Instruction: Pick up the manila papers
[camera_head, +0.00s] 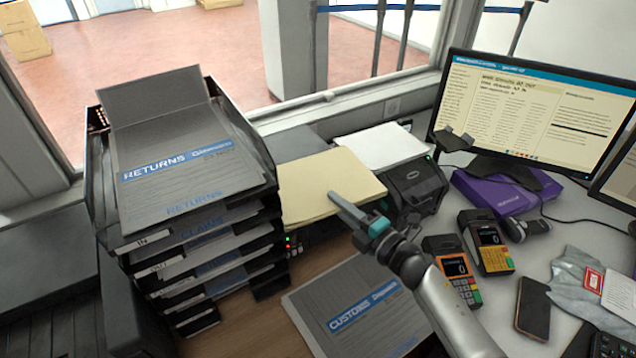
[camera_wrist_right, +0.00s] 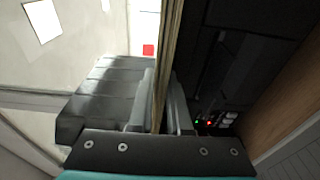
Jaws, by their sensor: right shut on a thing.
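The manila papers (camera_head: 318,184) are a pale yellow stack lying over a dark machine, to the right of the letter trays in the head view. My right gripper (camera_head: 345,208) reaches in from the lower right and is at their front right edge. In the right wrist view, the papers (camera_wrist_right: 170,50) show edge-on as a thin tan band between the two fingers of the gripper (camera_wrist_right: 162,112). The right gripper is shut on them. My left gripper is in neither view.
A black tray tower (camera_head: 215,262) holding grey folders stands at the left. A black printer (camera_head: 415,187), card terminals (camera_head: 486,243), a purple box (camera_head: 495,195) and a monitor (camera_head: 540,108) stand at the right.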

